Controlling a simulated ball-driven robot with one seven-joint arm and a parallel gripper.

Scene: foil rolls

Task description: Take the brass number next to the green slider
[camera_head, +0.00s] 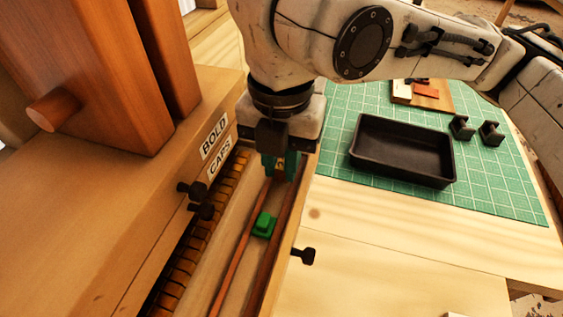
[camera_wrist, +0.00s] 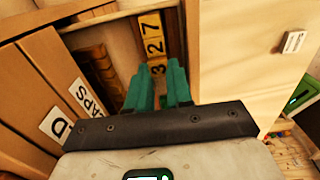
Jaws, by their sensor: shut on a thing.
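The green slider (camera_head: 263,225) sits in the narrow wooden channel in the head view, below my gripper in the picture and apart from it. My gripper (camera_head: 280,166) points down into the channel with its green fingers around a small brass number (camera_head: 280,162). In the wrist view the fingers (camera_wrist: 159,85) are shut on the nearest brass number (camera_wrist: 157,69). Other brass numbers (camera_wrist: 153,34) with dark digits stand in line beyond it. The fingers hide part of the held piece, and the slider is not visible in the wrist view.
A wooden case labelled BOLD and CAPS (camera_head: 215,135) stands left of the channel, with dark knobs (camera_head: 197,197) sticking out. A black knob (camera_head: 303,256) is at the right. A black tray (camera_head: 402,150) and two dark blocks (camera_head: 476,130) stand on the green mat (camera_head: 505,190).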

